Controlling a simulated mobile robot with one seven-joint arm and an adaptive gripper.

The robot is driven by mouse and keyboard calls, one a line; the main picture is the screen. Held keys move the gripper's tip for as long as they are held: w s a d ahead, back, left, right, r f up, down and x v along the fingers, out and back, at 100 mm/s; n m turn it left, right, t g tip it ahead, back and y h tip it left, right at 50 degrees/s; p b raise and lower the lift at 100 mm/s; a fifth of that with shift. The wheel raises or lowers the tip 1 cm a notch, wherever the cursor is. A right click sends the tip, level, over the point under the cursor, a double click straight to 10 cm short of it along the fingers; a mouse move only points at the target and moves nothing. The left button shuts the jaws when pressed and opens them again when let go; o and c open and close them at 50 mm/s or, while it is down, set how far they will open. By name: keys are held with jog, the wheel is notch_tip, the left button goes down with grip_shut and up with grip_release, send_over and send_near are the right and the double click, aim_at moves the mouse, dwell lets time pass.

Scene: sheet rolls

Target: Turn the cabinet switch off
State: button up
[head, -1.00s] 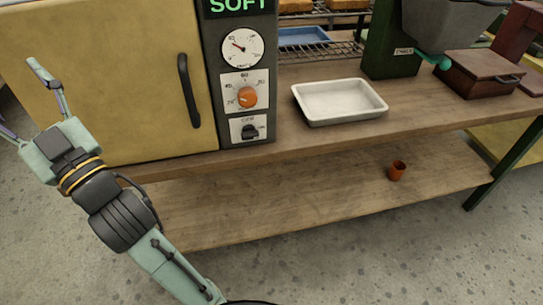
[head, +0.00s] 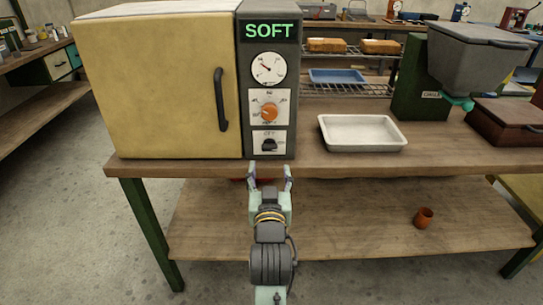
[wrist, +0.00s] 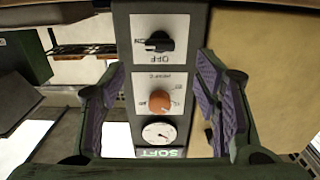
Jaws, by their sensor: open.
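The cabinet (head: 160,90) is a yellow-doored box on the wooden bench, with a dark control panel on its right side. The black switch (head: 269,145) is the lowest control on that panel, under an orange knob (head: 269,113) and a white dial (head: 268,68). In the upside-down wrist view the black switch (wrist: 155,41) shows beside the word OFF, its pointer not clearly readable. My gripper (head: 270,172) is open and empty, in front of and just below the switch. In the wrist view its purple-padded fingers (wrist: 160,95) stand either side of the panel, apart from it.
A white tray (head: 362,146) sits on the bench right of the cabinet. A wire rack with bread and a blue tray (head: 338,76) stands behind. The bench's front edge (head: 330,170) lies near my gripper.

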aim_at(270, 150)
jog(key=w+p, duration=0.1)
jog(key=w, duration=0.7)
jog(key=shift+w+r, duration=0.15)
jog(key=shift+w, duration=0.65)
jog(key=shift+c, duration=0.2)
jog(key=c, duration=1.1)
